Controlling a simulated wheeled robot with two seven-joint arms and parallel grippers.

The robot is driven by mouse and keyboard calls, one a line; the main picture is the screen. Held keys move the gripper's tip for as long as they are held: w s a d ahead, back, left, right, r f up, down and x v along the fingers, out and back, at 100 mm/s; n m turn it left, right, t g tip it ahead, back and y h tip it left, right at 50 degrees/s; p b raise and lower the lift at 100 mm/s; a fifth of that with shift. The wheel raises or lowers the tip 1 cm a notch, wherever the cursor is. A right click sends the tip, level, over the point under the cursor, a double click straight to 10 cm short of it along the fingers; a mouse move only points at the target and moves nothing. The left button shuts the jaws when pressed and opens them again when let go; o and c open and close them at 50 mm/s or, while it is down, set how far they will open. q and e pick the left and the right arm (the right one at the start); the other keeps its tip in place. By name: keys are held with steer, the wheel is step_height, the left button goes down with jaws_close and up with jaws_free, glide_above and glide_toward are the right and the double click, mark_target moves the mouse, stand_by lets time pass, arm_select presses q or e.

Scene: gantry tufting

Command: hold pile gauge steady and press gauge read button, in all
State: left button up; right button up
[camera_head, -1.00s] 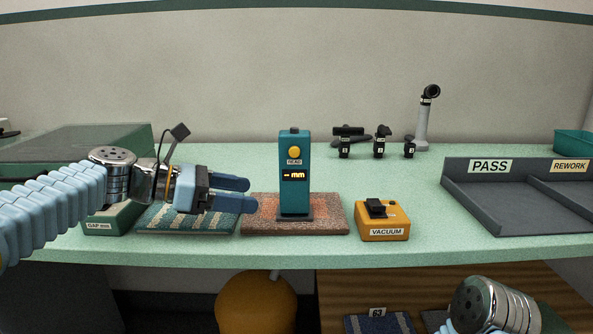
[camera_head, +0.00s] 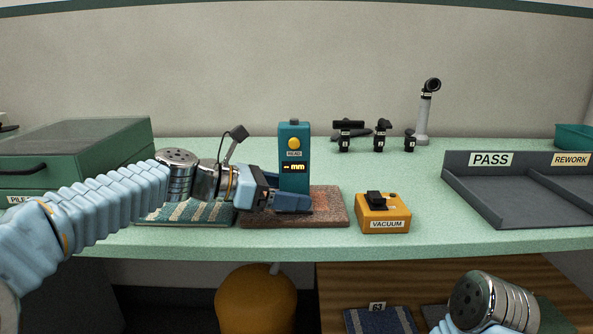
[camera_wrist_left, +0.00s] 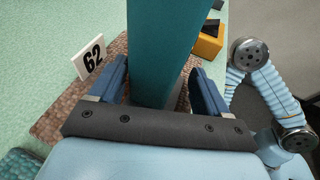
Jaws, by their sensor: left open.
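The pile gauge (camera_head: 294,150) is a teal upright block with a yellow READ button (camera_head: 294,143) and a small display showing "– mm". It stands upright on a reddish-brown carpet sample (camera_head: 330,208). My left gripper (camera_head: 292,193) is at the gauge's lower part, with its fingers open. In the left wrist view, the gauge (camera_wrist_left: 158,50) rises between the two blue fingers, with gaps visible at the sides. The gauge's base is partly hidden by the gripper. Part of my right arm shows at the bottom right; its gripper is out of view.
An orange VACUUM box (camera_head: 382,212) stands right of the carpet sample. A grey PASS/REWORK tray (camera_head: 480,205) is farther right. A green-striped sample (camera_head: 165,213) lies left, beside a green drawer box (camera_head: 80,150). A "62" tag (camera_wrist_left: 90,58) stands near the gauge.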

arm_select(q)
steer(key=shift+c, duration=0.2)
steer(key=c, duration=0.8)
arm_select(e)
jaws_close()
stand_by(1.1)
